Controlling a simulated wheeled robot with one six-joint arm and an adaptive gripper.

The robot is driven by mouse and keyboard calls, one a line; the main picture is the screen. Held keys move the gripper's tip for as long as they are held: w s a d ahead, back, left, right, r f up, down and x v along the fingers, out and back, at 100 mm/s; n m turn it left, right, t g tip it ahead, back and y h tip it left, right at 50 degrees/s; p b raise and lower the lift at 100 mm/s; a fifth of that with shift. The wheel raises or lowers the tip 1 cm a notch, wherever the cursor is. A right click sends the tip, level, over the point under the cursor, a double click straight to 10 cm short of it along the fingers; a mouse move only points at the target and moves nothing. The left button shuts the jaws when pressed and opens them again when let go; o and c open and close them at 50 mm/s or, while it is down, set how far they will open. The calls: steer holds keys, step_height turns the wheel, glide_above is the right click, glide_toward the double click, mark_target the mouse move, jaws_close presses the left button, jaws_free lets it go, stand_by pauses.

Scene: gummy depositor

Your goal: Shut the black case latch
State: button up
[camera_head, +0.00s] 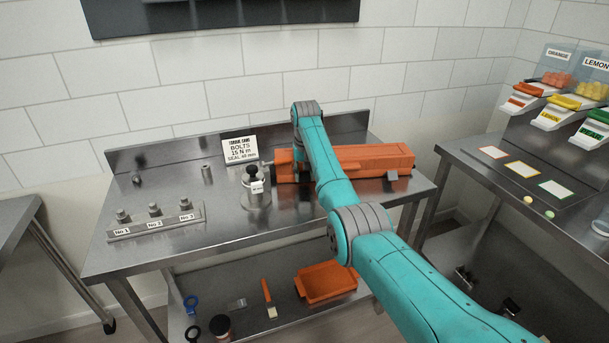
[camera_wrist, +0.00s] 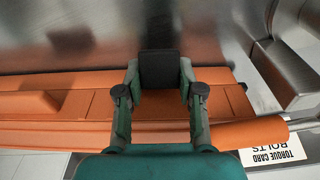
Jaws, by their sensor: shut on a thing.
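The long orange case (camera_head: 372,160) lies on the steel bench, and its orange lid and edge cross the wrist view (camera_wrist: 70,105). The black latch (camera_wrist: 159,68) sits at the case's edge in the wrist view, standing out past the orange rim. My gripper (camera_wrist: 160,80) has its two fingers on either side of this latch, closed on it.
A steel pot with a black knob (camera_head: 256,188) stands left of the case, close by. A torque card (camera_head: 241,147) stands behind it. A rack of labelled bolts (camera_head: 155,220) is at the bench's left. Bare bench lies in front of the case.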

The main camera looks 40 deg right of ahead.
mark_target(305, 177)
steer(key=o, duration=1.2)
steer(key=shift+f, duration=0.1)
steer(key=shift+c, duration=0.2)
step_height(305, 177, up, 12)
steer(key=s, duration=0.1)
steer(key=shift+s+a, duration=0.15)
steer(key=shift+a, duration=0.2)
